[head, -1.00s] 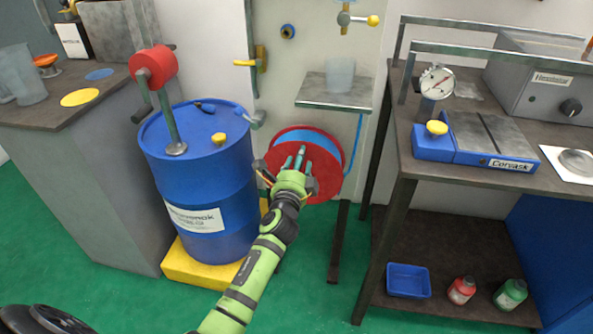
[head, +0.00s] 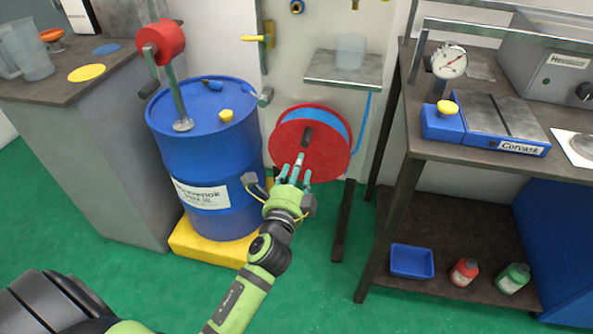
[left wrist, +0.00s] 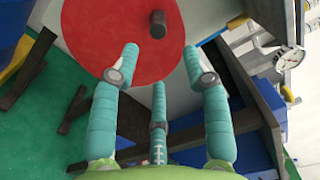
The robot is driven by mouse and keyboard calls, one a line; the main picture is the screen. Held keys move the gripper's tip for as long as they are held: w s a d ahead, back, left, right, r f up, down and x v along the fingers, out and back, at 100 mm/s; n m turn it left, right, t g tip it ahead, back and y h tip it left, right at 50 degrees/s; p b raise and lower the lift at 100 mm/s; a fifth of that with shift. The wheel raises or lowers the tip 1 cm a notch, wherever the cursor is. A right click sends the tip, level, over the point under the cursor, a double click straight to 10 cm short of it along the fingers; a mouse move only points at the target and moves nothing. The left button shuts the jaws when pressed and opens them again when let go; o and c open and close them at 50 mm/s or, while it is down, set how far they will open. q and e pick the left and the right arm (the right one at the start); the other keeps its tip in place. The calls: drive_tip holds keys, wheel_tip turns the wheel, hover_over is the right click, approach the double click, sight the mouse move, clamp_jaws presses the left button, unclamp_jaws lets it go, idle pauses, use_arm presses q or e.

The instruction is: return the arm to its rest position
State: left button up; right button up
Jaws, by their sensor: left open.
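My left gripper (head: 293,172) is in the middle of the head view, at the end of my green arm. Its teal fingers are spread open and hold nothing. It is just below and in front of the red hose reel (head: 285,145), which has a dark crank knob (head: 307,136) and a blue hose on it. The left wrist view shows the open fingers (left wrist: 159,75) and, beyond them, the red reel disc (left wrist: 110,30) with its dark knob (left wrist: 157,24). The knob stands apart from the fingertips. My right gripper is not in view.
A blue drum (head: 205,150) with a red-handled pump stands left of my arm on a yellow base (head: 210,245). A workbench (head: 405,170) with a dial gauge (head: 449,62) is at the right. A small shelf (head: 345,72) is above the reel. Green floor is clear in front.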

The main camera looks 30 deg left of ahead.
use_arm(q)
drive_tip(key=s+d+f+n+g+h+p, duration=0.1)
drive_tip(key=s+f+n+g+p, duration=0.3)
drive_tip(key=f, duration=0.6)
drive_tip(key=s+d+f+g+h, duration=0.1)
drive_tip(key=s+d+f+g, duration=0.1)
drive_tip(key=s+f, duration=0.5)
drive_tip(key=s+d+f+n+g+h+p, duration=0.1)
drive_tip(key=s+f+n+g+h+p, duration=0.15)
drive_tip(key=f, duration=0.95)
drive_tip(key=s+a+f+n+g+p, duration=0.1)
drive_tip(key=s+f+n+g, duration=0.3)
drive_tip(key=s, duration=1.2)
drive_tip(key=s+a+f+n+g+p, duration=0.1)
drive_tip(key=s+f+n+g+p, duration=0.3)
drive_tip(key=s, duration=1.2)
wheel_tip(320, 180, down, 4)
drive_tip(key=shift+r, duration=0.25)
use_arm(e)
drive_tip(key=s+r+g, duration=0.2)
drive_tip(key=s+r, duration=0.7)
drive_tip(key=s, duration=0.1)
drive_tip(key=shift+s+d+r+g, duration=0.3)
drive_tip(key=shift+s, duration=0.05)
use_arm(q)
drive_tip(key=shift+n+y, duration=0.25)
